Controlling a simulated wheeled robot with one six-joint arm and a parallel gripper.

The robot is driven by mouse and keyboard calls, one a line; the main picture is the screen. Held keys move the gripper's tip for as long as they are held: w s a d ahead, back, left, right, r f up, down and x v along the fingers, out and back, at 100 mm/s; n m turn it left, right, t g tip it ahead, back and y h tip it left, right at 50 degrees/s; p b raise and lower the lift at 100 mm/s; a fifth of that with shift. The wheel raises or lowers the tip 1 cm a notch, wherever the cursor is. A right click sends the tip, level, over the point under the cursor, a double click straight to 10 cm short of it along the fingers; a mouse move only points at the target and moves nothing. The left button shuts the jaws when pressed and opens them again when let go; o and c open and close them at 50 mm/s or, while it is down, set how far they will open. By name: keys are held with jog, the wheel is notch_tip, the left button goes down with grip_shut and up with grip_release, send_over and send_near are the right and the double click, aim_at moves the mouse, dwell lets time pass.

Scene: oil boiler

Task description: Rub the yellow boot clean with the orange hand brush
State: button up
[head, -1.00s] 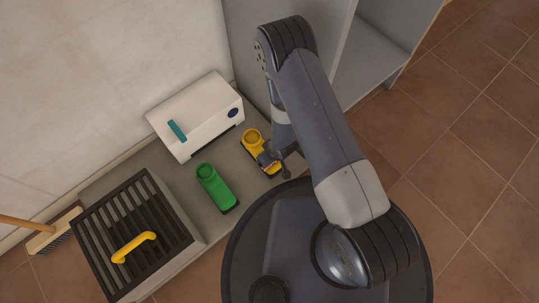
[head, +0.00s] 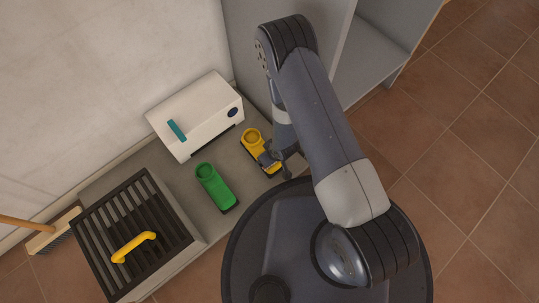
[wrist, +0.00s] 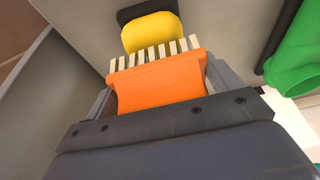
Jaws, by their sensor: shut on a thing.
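The yellow boot (head: 251,137) stands on the grey slab beside the green boot, its lower front partly hidden by my gripper (head: 270,158). In the wrist view the yellow boot (wrist: 150,31) shows its rounded yellow toe and dark sole just past the bristles. My gripper (wrist: 158,84) is shut on the orange hand brush (wrist: 158,85), which has a row of pale bristles pointing toward the boot. The bristle tips appear at or very near the toe; I cannot tell if they touch. The brush is hardly visible in the head view.
A green boot (head: 214,187) stands left of the yellow one. Behind is a white box (head: 196,113) with a teal handle. A dark grate with a yellow handle (head: 133,247) lies at left, near a broom (head: 52,232). A grey cabinet (head: 372,60) stands close on the right.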

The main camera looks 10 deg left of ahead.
jog(key=shift+w+a+f, duration=0.1)
jog(key=shift+w+a, duration=0.3)
jog(key=shift+a, duration=0.15)
jog(key=shift+c, duration=0.5)
jog(key=shift+s+d, duration=0.85)
jog(key=shift+d, duration=0.05)
jog(key=shift+w+a, duration=0.9)
jog(key=shift+a, duration=0.05)
jog(key=shift+s+d, duration=0.9)
jog(key=shift+w+a, duration=0.4)
jog(key=shift+w, duration=0.1)
notch_tip(320, 180, up, 7)
jog(key=p, duration=0.5)
